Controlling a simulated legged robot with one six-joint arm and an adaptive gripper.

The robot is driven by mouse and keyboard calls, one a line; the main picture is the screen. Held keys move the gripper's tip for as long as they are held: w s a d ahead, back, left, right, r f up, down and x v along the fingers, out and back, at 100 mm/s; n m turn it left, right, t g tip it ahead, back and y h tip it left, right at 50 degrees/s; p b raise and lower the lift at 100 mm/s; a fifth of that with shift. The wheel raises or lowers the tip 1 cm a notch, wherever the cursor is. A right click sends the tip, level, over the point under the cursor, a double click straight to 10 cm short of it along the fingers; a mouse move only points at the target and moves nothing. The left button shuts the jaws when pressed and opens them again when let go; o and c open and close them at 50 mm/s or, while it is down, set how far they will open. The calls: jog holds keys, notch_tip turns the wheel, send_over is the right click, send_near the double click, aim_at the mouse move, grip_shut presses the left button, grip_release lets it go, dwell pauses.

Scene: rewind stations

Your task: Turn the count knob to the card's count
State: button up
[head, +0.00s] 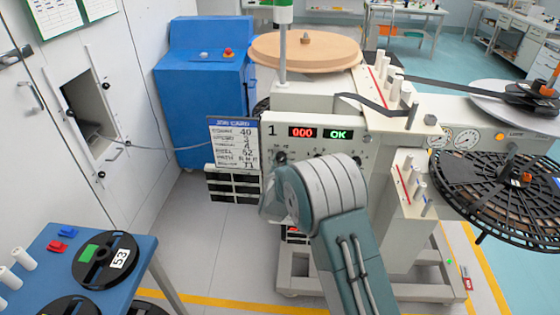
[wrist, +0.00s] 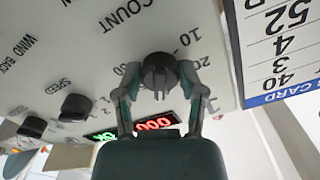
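The dark count knob (wrist: 160,76) sits on the pale panel under the word COUNT in the upside-down wrist view. My gripper (wrist: 161,72) has one finger on each side of it, spread wide, with the tips close to the knob; contact is unclear. Marks 10 and 20 show beside the knob; its exact pointing is hard to read. The job card (head: 233,143) hangs left of the panel, and its count line reads 40. It also shows in the wrist view (wrist: 285,45). The red display (head: 302,132) reads 000. My arm hides most of my gripper in the head view.
The green display (head: 338,134) reads OK. A SPEED knob (wrist: 75,107) and another knob (wrist: 33,127) are beside the count knob. A blue table (head: 60,248) with reels stands front left. A black reel (head: 500,190) sits at the machine's right.

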grip_shut()
jog(key=shift+n, duration=0.6)
jog(key=o, duration=0.9)
grip_release()
jog(key=shift+s, duration=0.1)
jog(key=s, duration=1.1)
jog(key=shift+s+a+f, duration=0.1)
jog(key=shift+s+a, duration=0.15)
jog(key=shift+s, duration=0.15)
